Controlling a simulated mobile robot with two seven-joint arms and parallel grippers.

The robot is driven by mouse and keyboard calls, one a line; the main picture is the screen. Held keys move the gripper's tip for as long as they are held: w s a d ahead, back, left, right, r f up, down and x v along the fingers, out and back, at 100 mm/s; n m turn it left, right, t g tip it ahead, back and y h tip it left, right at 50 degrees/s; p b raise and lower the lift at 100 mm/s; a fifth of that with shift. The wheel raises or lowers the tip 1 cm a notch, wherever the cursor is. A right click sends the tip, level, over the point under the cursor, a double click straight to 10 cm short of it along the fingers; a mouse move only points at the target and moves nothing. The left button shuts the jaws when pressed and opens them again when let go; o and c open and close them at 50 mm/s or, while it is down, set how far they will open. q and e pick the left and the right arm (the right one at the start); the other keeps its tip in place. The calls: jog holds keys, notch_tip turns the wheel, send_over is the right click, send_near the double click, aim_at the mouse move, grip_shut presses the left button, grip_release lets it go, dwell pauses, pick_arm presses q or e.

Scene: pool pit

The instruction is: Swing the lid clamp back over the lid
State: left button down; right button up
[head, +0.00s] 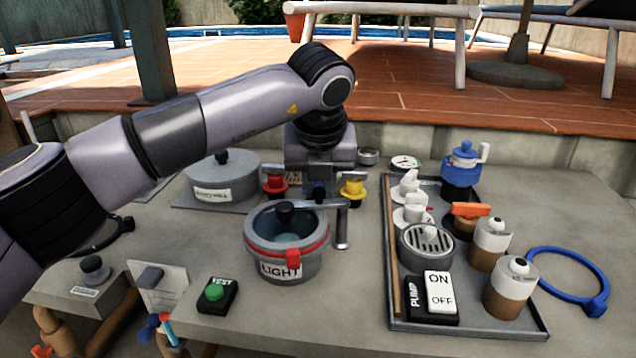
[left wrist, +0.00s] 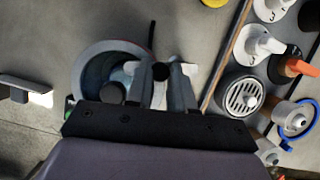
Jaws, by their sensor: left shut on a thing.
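The round grey pot (head: 298,262) has a red band and a LIGHT label. Its grey lid (head: 275,229) is on top, with a black knob (head: 285,211). The metal lid clamp (head: 341,228) shows at the pot's right: a short bar near rim height and a post hanging outside the wall. My left gripper (head: 319,192) points down at the right rear of the rim, shut on the clamp's bar; its fingers hide part of the bar. In the left wrist view, the gripper fingers (left wrist: 166,88) stand beside the pot (left wrist: 80,75), to the right of its knob. My right gripper is not in view.
A tray (head: 391,318) on the right holds several fittings and an ON/OFF pump switch (head: 440,291). A green TEST button (head: 214,292) is front left; a blue ring (head: 537,254) lies far right.

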pick_arm(q)
jog(key=c, duration=1)
grip_release()
jog(key=v, duration=0.7)
jog(key=shift+r, duration=0.15)
jog(key=shift+s, duration=0.1)
